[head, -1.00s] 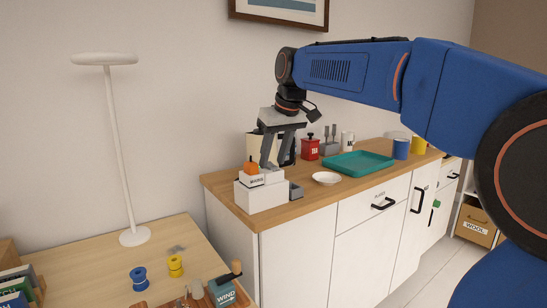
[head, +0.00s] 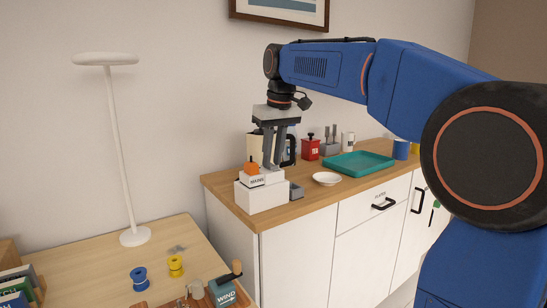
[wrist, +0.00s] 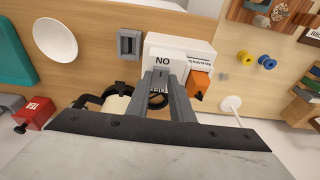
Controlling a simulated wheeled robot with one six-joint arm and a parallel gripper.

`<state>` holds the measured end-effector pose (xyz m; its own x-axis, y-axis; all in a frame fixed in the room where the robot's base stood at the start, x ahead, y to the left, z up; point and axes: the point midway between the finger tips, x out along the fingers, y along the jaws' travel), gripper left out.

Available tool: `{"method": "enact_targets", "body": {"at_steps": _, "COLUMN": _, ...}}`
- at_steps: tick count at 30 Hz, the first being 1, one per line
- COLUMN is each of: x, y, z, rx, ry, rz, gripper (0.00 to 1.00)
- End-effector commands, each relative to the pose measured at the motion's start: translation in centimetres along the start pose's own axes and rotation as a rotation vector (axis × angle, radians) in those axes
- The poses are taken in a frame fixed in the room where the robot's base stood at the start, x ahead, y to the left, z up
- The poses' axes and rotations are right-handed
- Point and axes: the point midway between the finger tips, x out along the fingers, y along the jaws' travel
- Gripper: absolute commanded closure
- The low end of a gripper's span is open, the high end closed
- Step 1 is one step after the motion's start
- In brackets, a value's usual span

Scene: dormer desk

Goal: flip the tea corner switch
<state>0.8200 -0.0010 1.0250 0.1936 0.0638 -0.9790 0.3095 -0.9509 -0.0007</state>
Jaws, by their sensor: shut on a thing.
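A white switch box (head: 262,195) labelled MAINS stands on the wooden counter's near left end, with an orange part (head: 251,168) on its top. My gripper (head: 271,166) reaches down to the box top. In the wrist view its fingers (wrist: 160,77) stand on both sides of a small grey switch lever (wrist: 160,84), shut on it. The fingers partly hide the lever, and I cannot tell its exact position.
A small grey box with a dark slot (wrist: 129,43) sits beside the white box. A white dish (head: 326,178), teal tray (head: 358,163), red canister (head: 310,149) and kettle (head: 290,150) share the counter. A desk with a lamp (head: 134,236) and spools is at left.

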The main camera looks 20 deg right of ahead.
Motion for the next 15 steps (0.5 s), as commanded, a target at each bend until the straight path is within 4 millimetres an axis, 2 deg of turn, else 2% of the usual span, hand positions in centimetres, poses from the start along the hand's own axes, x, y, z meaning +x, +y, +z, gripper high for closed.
{"method": "enact_targets", "body": {"at_steps": 6, "x": 0.01, "y": 0.02, "z": -0.55, "rx": -0.001, "ry": -0.107, "rz": 0.000, "gripper": 1.00}}
{"method": "enact_targets", "body": {"at_steps": 15, "x": -0.04, "y": 0.03, "z": -0.56, "rx": 0.001, "ry": -0.142, "rz": 0.001, "gripper": 1.00}}
